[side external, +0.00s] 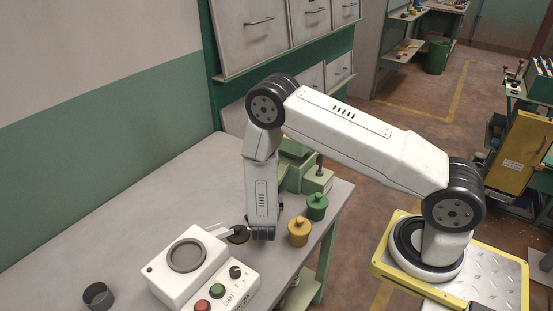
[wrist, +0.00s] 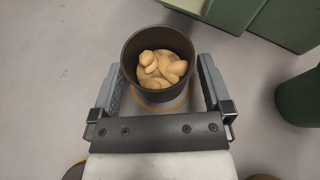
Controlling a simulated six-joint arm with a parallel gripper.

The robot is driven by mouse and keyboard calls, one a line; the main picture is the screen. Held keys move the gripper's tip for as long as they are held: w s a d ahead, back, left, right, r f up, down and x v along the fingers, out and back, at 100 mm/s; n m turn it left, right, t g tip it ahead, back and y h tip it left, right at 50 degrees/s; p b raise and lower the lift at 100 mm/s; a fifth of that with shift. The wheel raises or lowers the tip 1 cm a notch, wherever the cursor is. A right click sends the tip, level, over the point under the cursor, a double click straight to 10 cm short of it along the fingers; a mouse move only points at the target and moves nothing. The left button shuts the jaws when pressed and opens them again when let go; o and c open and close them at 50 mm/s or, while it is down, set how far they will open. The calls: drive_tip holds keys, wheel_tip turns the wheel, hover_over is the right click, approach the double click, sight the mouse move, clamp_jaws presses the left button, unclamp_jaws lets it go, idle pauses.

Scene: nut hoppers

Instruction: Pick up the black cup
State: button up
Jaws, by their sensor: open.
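A black cup (wrist: 157,90) holding several pale tan nuts (wrist: 160,68) stands upright in the wrist view. Its round mouth faces the camera, and a yellowish ring shows around its base. My gripper (wrist: 157,82) is open, with one finger to the left of the cup and one to the right. I cannot tell whether either finger touches it. In the side external view my gripper (side external: 232,232) is low over the table, and the cup there is largely hidden by my wrist and fingers. Another dark grey cup (side external: 98,296) stands at the table's lower left.
A white machine (side external: 160,270) with a round opening and a control box with red and green buttons (side external: 217,291) stand close to my gripper. A yellow container (side external: 299,232) and a green container (side external: 317,207) stand to the right. The table's left part is clear.

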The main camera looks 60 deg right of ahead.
clamp_jaws()
drive_tip(key=shift+r, duration=0.1)
idle(0.3)
wheel_tip(320, 180, up, 10)
idle(0.8)
idle(0.6)
